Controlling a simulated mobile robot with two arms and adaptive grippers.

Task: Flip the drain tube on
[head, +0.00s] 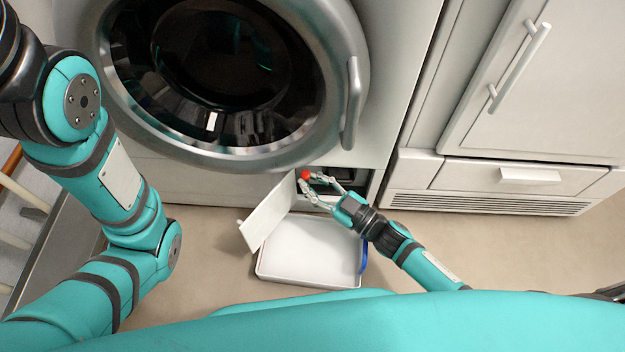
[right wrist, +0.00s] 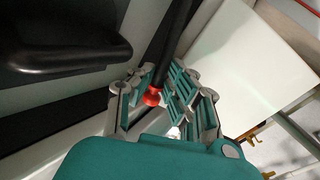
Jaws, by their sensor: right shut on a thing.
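The drain tube (right wrist: 172,42) is a black tube with a red end cap (right wrist: 152,97) in the right wrist view. In the head view, the red end (head: 306,174) shows at the opening low on the washing machine (head: 352,150). My right gripper (head: 308,183) reaches into this opening from the lower right and is shut on the drain tube. In the right wrist view, its fingers (right wrist: 158,88) stand on both sides of the tube near the red end. The rest of the tube is hidden in the head view. My left arm shows at the left, but its gripper is out of view.
A white hatch flap (head: 268,214) hangs open left of the opening. A white tray (head: 310,272) with a blue part (head: 364,256) at its right lies on the floor below. A white cabinet (head: 545,110) stands at the right. Floor (head: 200,265) left of the tray is clear.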

